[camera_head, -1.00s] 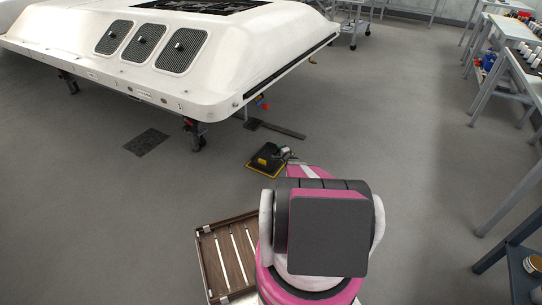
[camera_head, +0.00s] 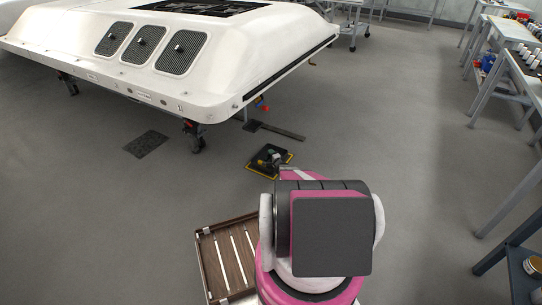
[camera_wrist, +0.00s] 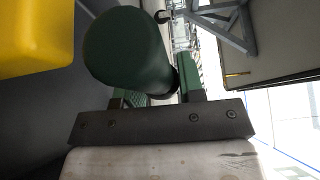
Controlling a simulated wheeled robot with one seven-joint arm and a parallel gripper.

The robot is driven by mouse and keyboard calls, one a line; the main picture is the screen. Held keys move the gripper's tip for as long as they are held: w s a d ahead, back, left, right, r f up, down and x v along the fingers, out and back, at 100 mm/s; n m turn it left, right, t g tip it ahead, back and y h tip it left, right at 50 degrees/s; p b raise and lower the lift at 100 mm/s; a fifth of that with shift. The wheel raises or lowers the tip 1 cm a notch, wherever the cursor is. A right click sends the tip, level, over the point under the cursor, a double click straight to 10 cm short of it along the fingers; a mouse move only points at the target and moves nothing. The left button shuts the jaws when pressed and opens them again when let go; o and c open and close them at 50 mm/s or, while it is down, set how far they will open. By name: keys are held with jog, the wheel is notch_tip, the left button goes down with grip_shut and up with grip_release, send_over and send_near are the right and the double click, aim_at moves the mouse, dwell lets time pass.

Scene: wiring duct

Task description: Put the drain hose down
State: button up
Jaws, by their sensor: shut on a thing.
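The drain hose shows as a thick dark green cylinder (camera_wrist: 128,48) in the wrist view, its rounded end toward the camera. My gripper (camera_wrist: 158,92) is shut on it, with a green finger on either side. In the head view, my gripper (camera_head: 279,162) is small and partly hidden by my own arm, over a black mat with a yellow edge (camera_head: 259,171). A bit of green (camera_head: 272,155) shows at the gripper there. I cannot tell whether the hose touches the mat.
A yellow object (camera_wrist: 35,35) is close on the left in the wrist view. A large white shell (camera_head: 215,90) on wheeled legs stands beyond the mat. A slatted wooden tray (camera_head: 228,262) is at the lower left of my arm. Benches (camera_head: 500,60) line the right; grey floor between is clear.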

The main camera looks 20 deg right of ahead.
jog(key=shift+f, duration=0.4)
